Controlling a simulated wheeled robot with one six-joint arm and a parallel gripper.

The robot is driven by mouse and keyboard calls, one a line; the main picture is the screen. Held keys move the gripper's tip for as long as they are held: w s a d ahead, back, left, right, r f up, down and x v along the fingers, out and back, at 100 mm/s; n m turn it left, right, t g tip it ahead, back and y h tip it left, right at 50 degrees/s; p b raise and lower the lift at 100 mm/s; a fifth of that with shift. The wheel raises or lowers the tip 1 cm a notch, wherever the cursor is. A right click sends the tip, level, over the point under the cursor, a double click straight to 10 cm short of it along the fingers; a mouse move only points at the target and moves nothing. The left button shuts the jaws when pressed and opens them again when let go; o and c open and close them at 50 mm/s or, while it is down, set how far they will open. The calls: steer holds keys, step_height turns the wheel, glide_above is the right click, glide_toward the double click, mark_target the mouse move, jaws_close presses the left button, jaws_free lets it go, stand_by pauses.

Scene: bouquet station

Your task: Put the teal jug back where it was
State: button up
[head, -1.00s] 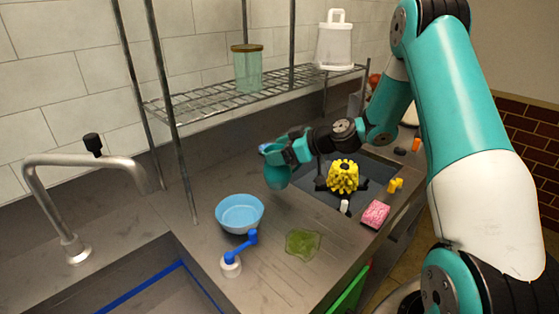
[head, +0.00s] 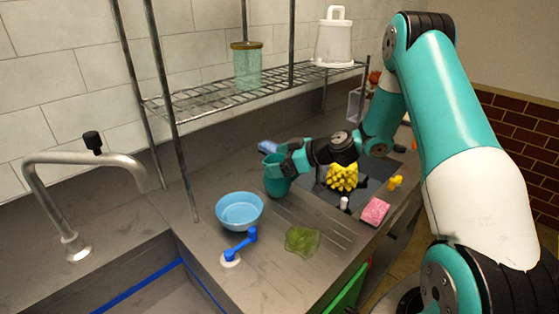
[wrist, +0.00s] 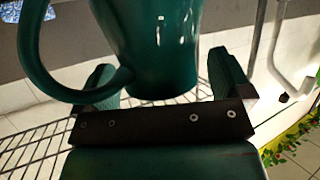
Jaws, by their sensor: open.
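The teal jug (head: 277,183) stands upright on the grey counter (head: 190,190), just behind and right of the blue bowl. My gripper (head: 285,160) is at its upper part, reaching in from the right. In the wrist view the jug (wrist: 165,45) fills the space ahead of my gripper (wrist: 165,80), with its curved handle toward the left. One finger is on each side of the jug, and the jaws are open. I cannot tell whether either finger touches it. The jug's base is cut off in the wrist view.
A light blue bowl (head: 240,209), a blue-handled item (head: 240,246), a green cloth (head: 301,240) and a pink sponge (head: 375,211) lie nearby. A yellow knobbly object (head: 342,177) is right of the jug. A wire shelf (head: 250,88) hangs above, and a sink (head: 160,285) lies front left.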

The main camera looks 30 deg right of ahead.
steer(key=shift+r+p, duration=0.3)
steer(key=b+v, duration=0.3)
steer(key=v, duration=0.8)
steer(key=s+a+r+n+g, duration=0.1)
steer(key=s+a+r+g, duration=0.15)
steer(key=a, duration=0.55)
steer(key=s+a+r+g, duration=0.2)
steer(key=s+a+g, duration=0.15)
steer(key=a, duration=0.45)
steer(key=s+a+r+m+g+h, duration=0.1)
steer(key=s+a+g+h, duration=0.1)
steer(key=s+a, duration=0.3)
steer(key=s+a+r+m+g+h, duration=0.1)
steer(key=s+a, duration=0.3)
steer(key=s, duration=1)
steer(key=shift+s+a+r+g+h, duration=0.2)
steer(key=shift+a+r+g+h, duration=0.15)
steer(key=shift+r+g+h, duration=0.3)
